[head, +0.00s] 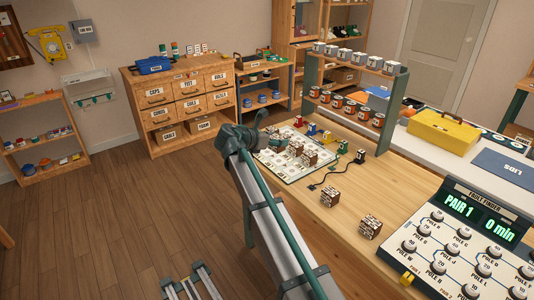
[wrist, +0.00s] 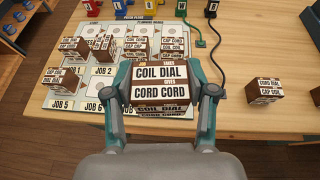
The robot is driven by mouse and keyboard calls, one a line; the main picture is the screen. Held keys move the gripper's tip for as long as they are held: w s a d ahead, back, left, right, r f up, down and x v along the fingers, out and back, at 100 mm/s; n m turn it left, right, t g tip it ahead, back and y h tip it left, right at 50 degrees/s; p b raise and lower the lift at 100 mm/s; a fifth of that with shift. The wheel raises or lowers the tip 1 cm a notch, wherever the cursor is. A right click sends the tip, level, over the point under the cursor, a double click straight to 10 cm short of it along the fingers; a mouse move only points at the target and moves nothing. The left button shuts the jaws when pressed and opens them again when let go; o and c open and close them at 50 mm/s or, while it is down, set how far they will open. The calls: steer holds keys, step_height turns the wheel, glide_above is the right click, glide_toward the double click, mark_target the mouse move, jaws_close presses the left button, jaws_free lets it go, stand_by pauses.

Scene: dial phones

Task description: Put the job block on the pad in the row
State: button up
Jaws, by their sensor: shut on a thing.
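In the wrist view my gripper (wrist: 162,92) is shut on a brown-and-white job block (wrist: 160,74), with a finger on each side. The block's labels read COIL DIAL and CORD CORD. It is in front of the near right part of a pale board (wrist: 90,103) with pads marked JOB 2, JOB 5 and JOB 6. Similar blocks stand on the board, one at the left (wrist: 64,78) and another behind the held one (wrist: 147,48). The held block covers some pads. In the head view my gripper (head: 272,139) is over the board; the held block is hard to pick out.
Another block (wrist: 265,90) stands on the bare table to the right; a further block (head: 370,227) shows in the head view. A black cord (wrist: 220,60) runs right of the board. Coloured plugs line its far side. A fault finder panel (head: 470,240) stands at the right.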

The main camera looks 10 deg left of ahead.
steer(key=shift+m+h, duration=0.5)
steer(key=w+a+f, duration=0.2)
steer(key=w, duration=0.2)
steer(key=w+a+f+p, duration=0.1)
steer(key=w+a+f, duration=0.1)
steer(key=w, duration=0.3)
steer(key=w+a+f, duration=0.2)
steer(key=w+f, duration=0.1)
steer(key=w, duration=0.2)
steer(key=shift+w+a+f+p, duration=0.2)
steer(key=shift+a+f+p, duration=0.1)
steer(key=shift+a, duration=0.1)
steer(key=shift+w+a+f, duration=0.25)
steer(key=shift+w+f, duration=0.35)
steer(key=shift+f, duration=0.25)
steer(key=shift+f+p, duration=0.45)
steer(key=shift+f, duration=1.2)
steer(key=o, duration=1.2)
steer(key=shift+f, duration=0.15)
